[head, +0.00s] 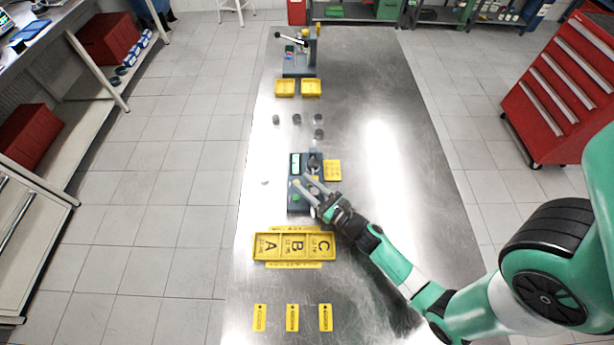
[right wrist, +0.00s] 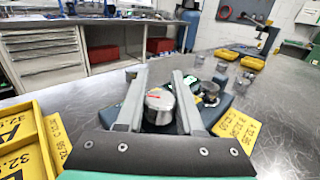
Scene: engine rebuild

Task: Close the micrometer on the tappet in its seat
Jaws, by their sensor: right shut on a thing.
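The micrometer (head: 294,204) is a dark blue-grey bench unit with a small lit display, in the middle of the table. The display also shows in the right wrist view (right wrist: 199,60). My right gripper (head: 311,183) reaches over the unit from the lower right. In the right wrist view its two fingers (right wrist: 160,80) are shut on a silver round knob (right wrist: 159,103) with a red mark on its top. A darker round piece, seemingly the tappet in its seat (right wrist: 209,92), stands just beyond, apart from the fingers. Its contact with the measuring faces cannot be made out.
Several dark grey cylinders (head: 297,118) stand behind the unit. A yellow card (head: 333,170) lies at its right. A yellow A/B/C tray (head: 259,247) lies in front, with yellow tags (head: 292,317) nearer. A lever fixture (head: 298,70) stands at the back. The right table side is clear.

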